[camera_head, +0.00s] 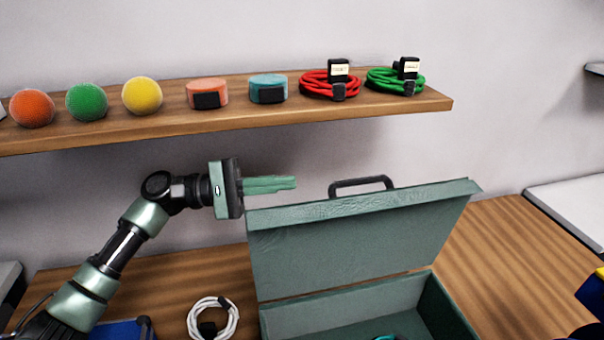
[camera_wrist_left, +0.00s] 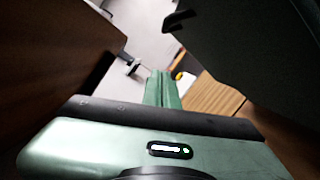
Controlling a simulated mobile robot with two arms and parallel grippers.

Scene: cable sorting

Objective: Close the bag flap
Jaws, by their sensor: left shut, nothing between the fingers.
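The green bag (camera_head: 340,310) stands on the table with its flap (camera_head: 360,245) raised upright and a dark handle (camera_head: 361,184) on the flap's top edge. Inside, only a bit of a teal item (camera_head: 386,338) shows at the bottom edge of the head view. My left gripper (camera_head: 294,182) is shut and empty. It is level with the flap's top edge, at its left end, and points right; I cannot tell whether it touches the flap. In the left wrist view the shut fingers (camera_wrist_left: 161,75) show, with a dark surface at the upper right. My right gripper is not in view.
A wooden shelf (camera_head: 150,127) above holds several balls, two round cases, a red cable (camera_head: 318,86) and a green cable (camera_head: 383,82). A white cable (camera_head: 213,318) lies on the table left of the bag. The table (camera_head: 510,260) right of the bag is clear.

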